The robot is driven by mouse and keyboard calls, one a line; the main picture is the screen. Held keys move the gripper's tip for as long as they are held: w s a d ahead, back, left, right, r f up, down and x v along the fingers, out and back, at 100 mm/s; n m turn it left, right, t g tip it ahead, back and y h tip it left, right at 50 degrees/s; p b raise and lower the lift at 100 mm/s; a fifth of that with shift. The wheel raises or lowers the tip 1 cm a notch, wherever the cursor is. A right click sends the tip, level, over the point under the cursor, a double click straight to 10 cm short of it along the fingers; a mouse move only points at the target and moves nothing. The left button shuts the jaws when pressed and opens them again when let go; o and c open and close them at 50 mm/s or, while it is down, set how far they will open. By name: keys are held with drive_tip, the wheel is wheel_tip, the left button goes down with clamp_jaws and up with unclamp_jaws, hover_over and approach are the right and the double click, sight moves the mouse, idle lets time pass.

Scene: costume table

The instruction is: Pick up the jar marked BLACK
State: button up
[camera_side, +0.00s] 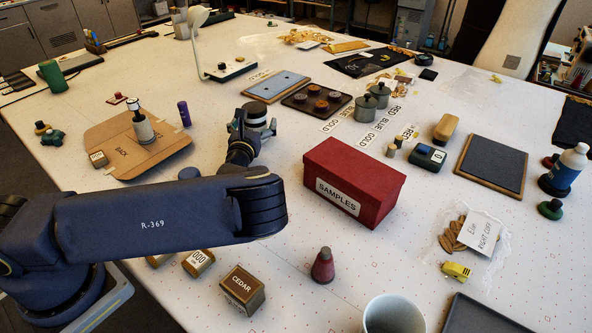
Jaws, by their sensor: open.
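I cannot read the word BLACK on any jar in the side view. Two grey lidded pots, a front one (365,108) and a back one (380,94), stand side by side right of the centre; no marking on them is legible. My gripper (238,122) is left of them, beyond the elbow of my arm and near the dark tray. It is small and partly hidden by my own wrist. It is open, and I see nothing held in it.
A red SAMPLES box (345,170) stands mid-table. A dark tray (300,98) with several small round items lies behind it. Label cards (375,131) lie before the pots.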

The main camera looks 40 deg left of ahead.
drive_tip(key=shift+w+a, duration=0.3)
drive_tip(key=shift+w, duration=0.15)
drive_tip(key=c, duration=1.5)
